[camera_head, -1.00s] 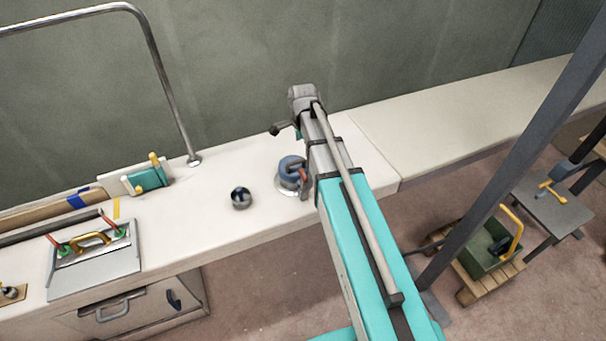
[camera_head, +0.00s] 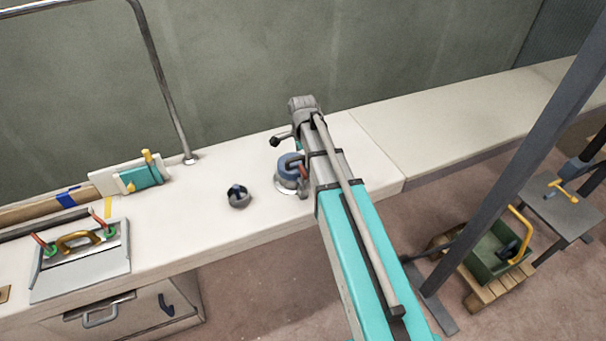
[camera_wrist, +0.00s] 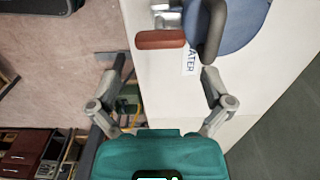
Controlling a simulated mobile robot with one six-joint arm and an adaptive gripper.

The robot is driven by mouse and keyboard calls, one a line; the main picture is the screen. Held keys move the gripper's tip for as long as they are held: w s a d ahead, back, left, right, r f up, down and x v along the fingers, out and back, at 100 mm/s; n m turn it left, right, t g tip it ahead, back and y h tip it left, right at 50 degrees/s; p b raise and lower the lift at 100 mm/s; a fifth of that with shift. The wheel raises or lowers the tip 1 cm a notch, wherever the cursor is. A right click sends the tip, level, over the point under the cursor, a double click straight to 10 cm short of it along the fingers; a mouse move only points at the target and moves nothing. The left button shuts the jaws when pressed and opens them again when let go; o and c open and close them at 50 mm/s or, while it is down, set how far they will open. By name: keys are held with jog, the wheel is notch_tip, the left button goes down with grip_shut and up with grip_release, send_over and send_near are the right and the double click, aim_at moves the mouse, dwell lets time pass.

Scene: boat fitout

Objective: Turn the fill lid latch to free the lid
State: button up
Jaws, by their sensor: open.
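The blue round fill lid (camera_head: 288,164) sits in a metal rim on the white counter, just left of my arm. It shows in the wrist view too (camera_wrist: 240,28), cut off at the top, with a dark curved handle (camera_wrist: 211,38). The red latch (camera_wrist: 162,39) points left from the lid's edge; in the head view it is a small red piece (camera_head: 303,173) beside my arm. My gripper (camera_wrist: 164,73) is open and empty. In the wrist view its fingers lie below the latch in the picture, apart from it. My arm hides the gripper in the head view.
A label (camera_wrist: 190,61) partly reading "WATER" lies beside the latch. A dark round fitting (camera_head: 238,197) stands left of the lid. A grey post (camera_head: 510,165) and green crate (camera_head: 497,250) are right. The right counter is clear.

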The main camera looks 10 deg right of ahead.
aim_at(303, 169)
jog(key=shift+f+b, duration=2.7)
jog(key=shift+f, duration=0.3)
jog(key=c, duration=0.9)
jog(key=shift+o, duration=0.2)
